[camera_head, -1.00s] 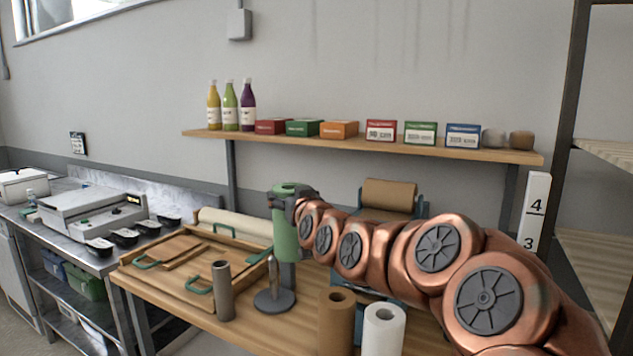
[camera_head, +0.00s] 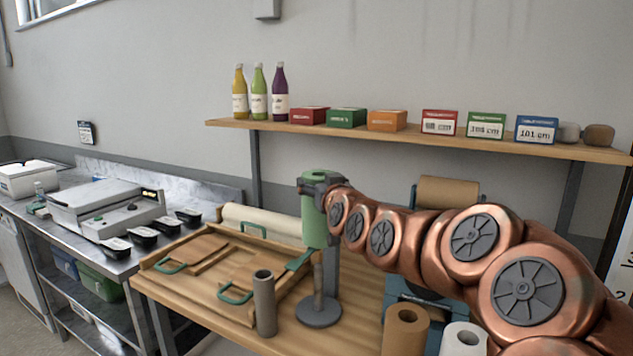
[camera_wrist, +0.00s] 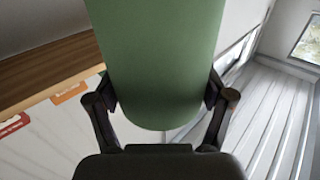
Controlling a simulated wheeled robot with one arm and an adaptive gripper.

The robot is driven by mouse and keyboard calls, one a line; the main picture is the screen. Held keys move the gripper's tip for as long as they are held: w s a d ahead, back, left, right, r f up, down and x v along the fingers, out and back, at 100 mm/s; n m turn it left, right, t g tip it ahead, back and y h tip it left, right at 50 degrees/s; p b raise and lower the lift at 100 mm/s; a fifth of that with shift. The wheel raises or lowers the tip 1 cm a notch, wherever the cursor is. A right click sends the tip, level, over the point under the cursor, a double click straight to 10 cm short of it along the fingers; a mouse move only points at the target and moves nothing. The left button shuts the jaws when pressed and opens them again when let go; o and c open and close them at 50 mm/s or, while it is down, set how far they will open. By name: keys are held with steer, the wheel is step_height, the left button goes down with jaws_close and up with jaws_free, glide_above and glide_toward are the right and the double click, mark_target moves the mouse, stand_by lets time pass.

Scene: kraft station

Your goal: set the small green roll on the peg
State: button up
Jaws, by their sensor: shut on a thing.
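The small green roll (camera_head: 313,222) is upright in my gripper (camera_head: 322,180), which is shut on it near its top end. In the wrist view the green roll (camera_wrist: 158,70) fills the middle, with a dark finger of my gripper (camera_wrist: 160,105) on each side. The peg (camera_head: 332,280) is a grey post on a round grey base (camera_head: 318,312) on the wooden table. The roll's lower end overlaps the upper part of the post in the head view. The peg's tip is hidden, and I cannot tell whether the roll is around it or in front.
A grey tube (camera_head: 264,305) stands left of the base. A brown roll (camera_head: 405,330) and a white roll (camera_head: 464,340) stand to the right. A wooden tray (camera_head: 160,262) with green handles lies left. Boxes and bottles line the wall shelf (camera_head: 400,138).

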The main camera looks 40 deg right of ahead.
mark_target(319, 264)
steer(key=shift+a+f+b, duration=0.1)
steer(key=shift+f+b, duration=8.45)
steer(key=shift+f, duration=1.5)
steer(key=o, duration=1.7)
steer(key=v, duration=0.7)
steer(key=shift+s+a, duration=0.15)
